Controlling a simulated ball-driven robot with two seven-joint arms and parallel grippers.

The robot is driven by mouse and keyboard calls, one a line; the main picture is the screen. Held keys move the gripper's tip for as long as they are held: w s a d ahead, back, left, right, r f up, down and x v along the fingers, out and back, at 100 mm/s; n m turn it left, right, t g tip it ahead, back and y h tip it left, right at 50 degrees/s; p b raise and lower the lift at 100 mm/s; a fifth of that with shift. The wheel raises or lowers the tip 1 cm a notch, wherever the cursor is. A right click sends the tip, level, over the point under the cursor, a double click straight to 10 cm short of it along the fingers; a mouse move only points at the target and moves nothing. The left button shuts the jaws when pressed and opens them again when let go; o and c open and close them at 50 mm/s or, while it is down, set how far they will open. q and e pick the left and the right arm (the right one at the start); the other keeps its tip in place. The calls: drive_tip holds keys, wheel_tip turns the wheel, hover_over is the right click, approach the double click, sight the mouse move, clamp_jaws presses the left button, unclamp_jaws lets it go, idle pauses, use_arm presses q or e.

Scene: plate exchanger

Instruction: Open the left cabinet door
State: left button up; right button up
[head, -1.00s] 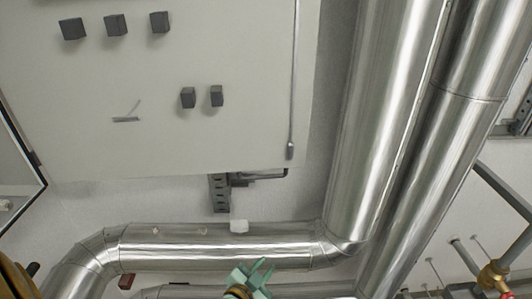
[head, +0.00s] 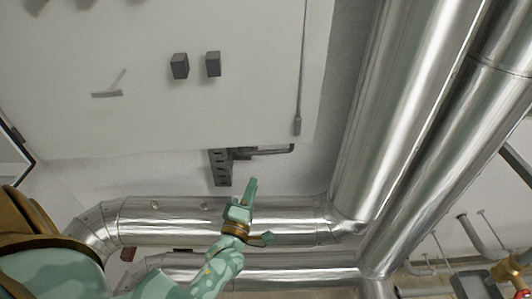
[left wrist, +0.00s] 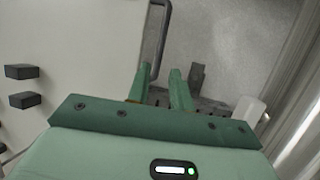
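The pale cabinet front (head: 230,110) fills the upper left of the head view, with dark square knobs (head: 180,66) and a thin grey handle-like mark (head: 107,93). A thin rod (head: 300,80) runs down near its right side. My green left gripper (head: 246,195) is below the cabinet's lower edge, in front of the horizontal pipe. My right gripper is out of view.
A dark slotted bracket (head: 220,168) sticks out below the cabinet. A shiny horizontal pipe (head: 165,222) runs under it, and large metal pipes (head: 400,110) slope down on the right. A black-edged panel (head: 12,160) stands at the far left.

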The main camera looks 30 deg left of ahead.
sight(267, 151)
use_arm(q)
drive_tip(key=b+x, duration=0.4)
drive_tip(key=x, duration=0.8)
drive_tip(key=shift+w+f, duration=0.1)
drive_tip(key=shift+w, duration=0.2)
drive_tip(key=shift+w+a, duration=0.15)
drive_tip(key=shift+w, duration=0.2)
drive_tip(key=shift+r, duration=0.2)
clamp_jaws()
